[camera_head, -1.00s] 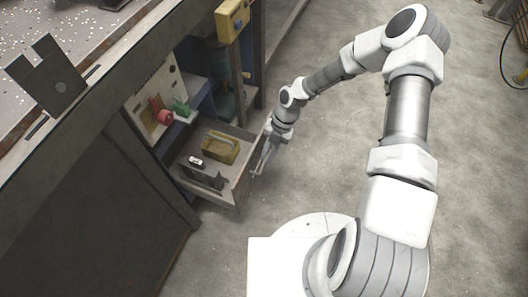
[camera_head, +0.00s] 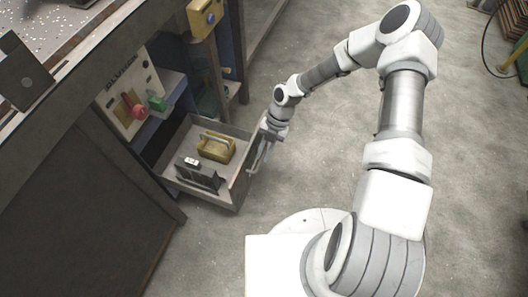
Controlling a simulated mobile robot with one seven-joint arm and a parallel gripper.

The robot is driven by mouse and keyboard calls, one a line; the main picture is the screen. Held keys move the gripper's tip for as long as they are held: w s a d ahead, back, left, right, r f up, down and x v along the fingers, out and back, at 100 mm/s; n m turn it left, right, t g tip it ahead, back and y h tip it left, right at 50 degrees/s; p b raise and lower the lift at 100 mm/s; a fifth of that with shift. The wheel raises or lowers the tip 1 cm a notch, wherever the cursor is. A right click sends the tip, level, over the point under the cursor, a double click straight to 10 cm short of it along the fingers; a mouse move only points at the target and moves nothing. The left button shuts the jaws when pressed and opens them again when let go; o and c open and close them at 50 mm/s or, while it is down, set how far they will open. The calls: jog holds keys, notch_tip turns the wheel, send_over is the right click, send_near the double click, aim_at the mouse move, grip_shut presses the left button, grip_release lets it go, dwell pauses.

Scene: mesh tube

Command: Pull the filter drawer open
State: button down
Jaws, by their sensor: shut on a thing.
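The filter drawer (camera_head: 178,187) stands pulled out from the workbench, with its inside in view. A yellow item with a handle (camera_head: 216,148) and a dark grey boxy item (camera_head: 199,175) lie in it. My gripper (camera_head: 258,158) is at the outer face of the drawer's front panel (camera_head: 241,182), shut on what appears to be the drawer handle. The handle is small and mostly hidden by the fingers.
The dark side of the workbench (camera_head: 85,205) is left of the drawer. A panel with a red knob and a green knob (camera_head: 130,98) sits behind it. A yellow box (camera_head: 204,17) is mounted above.

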jog(key=c, duration=1.1)
grip_release()
jog(key=p+v, duration=0.5)
jog(key=v, duration=1.2)
jog(key=shift+r, duration=0.3)
